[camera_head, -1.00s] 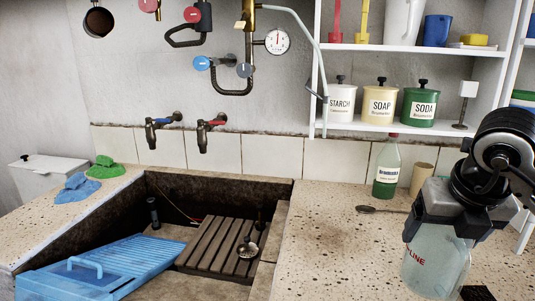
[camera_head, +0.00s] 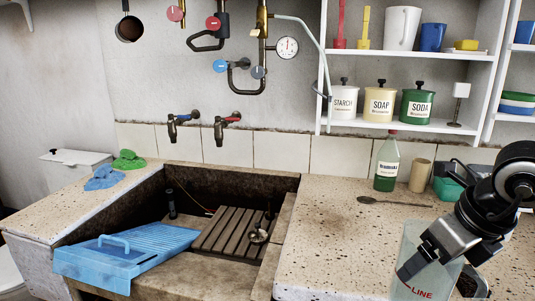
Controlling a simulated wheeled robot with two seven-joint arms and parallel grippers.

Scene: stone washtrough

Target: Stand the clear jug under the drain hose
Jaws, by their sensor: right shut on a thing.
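The clear jug (camera_head: 434,282) is at the lower right in the head view, over the speckled counter. Red "LINE" lettering shows on its wall, and the frame edge cuts off its base. My right gripper (camera_head: 422,258) is shut on the jug from its right side. I cannot tell whether the jug touches the counter. The pale drain hose (camera_head: 304,33) runs from the brass pipe and hangs down in front of the shelf's left edge. My left gripper is not in view.
A green bottle (camera_head: 386,165), a tan cup (camera_head: 419,176) and a spoon (camera_head: 385,201) are on the counter (camera_head: 325,240) behind the jug. The stone trough (camera_head: 190,268) with a blue washboard (camera_head: 115,262) lies left. The counter below the hose is clear.

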